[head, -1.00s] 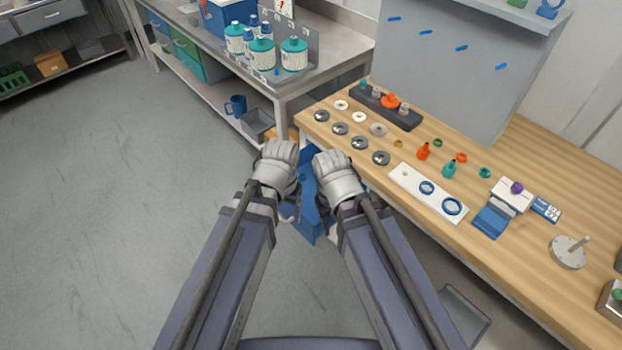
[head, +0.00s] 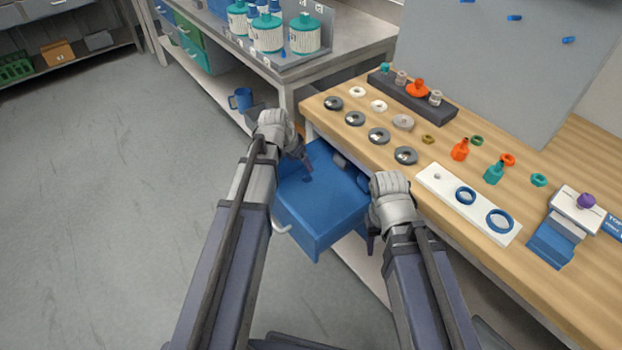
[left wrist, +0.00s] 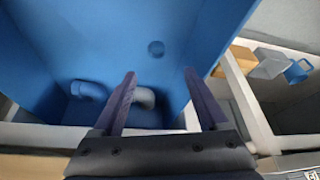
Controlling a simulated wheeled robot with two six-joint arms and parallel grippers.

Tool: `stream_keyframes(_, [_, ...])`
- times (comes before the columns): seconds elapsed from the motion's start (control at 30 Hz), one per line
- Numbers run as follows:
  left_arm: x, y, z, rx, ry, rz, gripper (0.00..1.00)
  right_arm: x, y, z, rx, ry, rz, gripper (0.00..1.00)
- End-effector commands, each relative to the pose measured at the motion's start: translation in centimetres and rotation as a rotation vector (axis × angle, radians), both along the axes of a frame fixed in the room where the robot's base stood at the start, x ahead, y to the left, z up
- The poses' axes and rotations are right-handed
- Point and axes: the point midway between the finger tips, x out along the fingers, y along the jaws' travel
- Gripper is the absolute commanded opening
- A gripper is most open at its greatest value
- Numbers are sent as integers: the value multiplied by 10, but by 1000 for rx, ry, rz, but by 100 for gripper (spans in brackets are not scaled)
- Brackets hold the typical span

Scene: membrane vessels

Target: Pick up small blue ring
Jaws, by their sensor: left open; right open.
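My right gripper (head: 372,240) is open and empty at the drawer's right side. Two more blue rings, a smaller (head: 466,204) and a larger (head: 501,232), lie on a white plate (head: 437,177).
The drawer also holds a grey piece (left wrist: 145,97) and a lighter blue piece (left wrist: 88,90) near the wooden bench (head: 575,200). Dark discs, small bottles and a blue-and-white device (head: 560,238) stand on the bench. The floor (head: 130,200) at left is clear.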

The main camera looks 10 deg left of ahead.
Motion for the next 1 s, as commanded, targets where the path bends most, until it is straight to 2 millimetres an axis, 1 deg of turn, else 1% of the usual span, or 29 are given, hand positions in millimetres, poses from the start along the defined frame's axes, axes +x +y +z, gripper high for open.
stream_keyframes(0.3, [8, -4, -25, 0, 1, 0, 76, 0, 0, -25, 0, 0, 0, 50])
stream_keyframes(0.47, [8, -5, -24, 0, 1, 0, 76, 0, 0, -24, 0, 0, 0, 50])
stream_keyframes(0.57, [9, -5, -28, 0, 1, 0, 76, 0, 0, -28, 0, 0, 0, 50])
stream_keyframes(0.67, [10, -6, -36, 1, 2, -1, 76, 0, 0, -35, 0, 0, 0, 50])
stream_keyframes(0.87, [13, -11, -60, 1, 2, -1, 76, 0, 0, -60, 0, 0, 0, 50])
stream_keyframes(1.0, [20, -13, -74, 1, 2, 0, 76, 0, 0, -74, 0, 0, 0, 50])
